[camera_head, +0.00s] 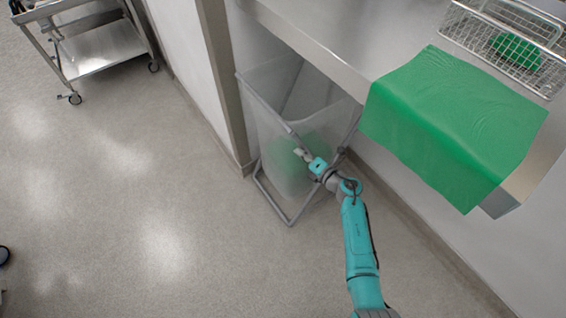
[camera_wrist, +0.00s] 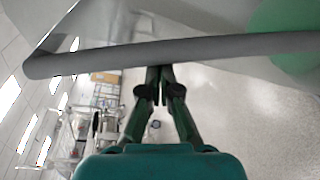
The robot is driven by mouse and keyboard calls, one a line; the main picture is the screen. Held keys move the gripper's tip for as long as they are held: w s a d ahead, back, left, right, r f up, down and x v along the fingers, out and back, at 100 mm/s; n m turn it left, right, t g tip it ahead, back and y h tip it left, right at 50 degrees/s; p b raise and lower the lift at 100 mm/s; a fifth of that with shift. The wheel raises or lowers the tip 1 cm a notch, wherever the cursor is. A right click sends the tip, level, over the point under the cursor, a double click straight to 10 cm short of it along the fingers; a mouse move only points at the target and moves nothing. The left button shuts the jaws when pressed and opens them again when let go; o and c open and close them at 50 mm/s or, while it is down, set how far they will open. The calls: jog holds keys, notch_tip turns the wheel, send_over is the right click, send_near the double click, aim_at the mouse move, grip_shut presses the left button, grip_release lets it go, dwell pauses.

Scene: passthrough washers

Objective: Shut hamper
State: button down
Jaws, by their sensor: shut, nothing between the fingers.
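The hamper (camera_head: 262,122) is a translucent bin with a grey tube frame, under the counter edge at centre. Its upper part leans out past the counter, leaving its top open. Something green shows through its front wall. My gripper (camera_head: 300,154) is at the hamper's front, close to the upper rim bar. In the wrist view the grey rim bar (camera_wrist: 200,50) crosses the picture just beyond the fingertips of my gripper (camera_wrist: 160,72). The fingers are together and empty. I cannot tell whether they touch the bar.
A green cloth (camera_head: 450,115) hangs over the counter (camera_head: 330,30), beside a wire basket (camera_head: 505,40) holding something green. A metal cart (camera_head: 105,48) stands at upper left. The floor (camera_head: 130,200) left of the hamper is clear.

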jog(key=w+d, duration=0.2)
jog(key=shift+d+r, duration=0.15)
jog(key=shift+d, duration=0.2)
jog(key=shift+r, duration=0.1)
jog(key=shift+s+a+f, duration=0.15)
jog(key=shift+a+f, duration=0.05)
jog(key=shift+a, duration=0.15)
jog(key=s+a+f, duration=0.2)
jog(key=shift+a, duration=0.35)
jog(key=v, duration=0.9)
jog(key=shift+s, duration=0.25)
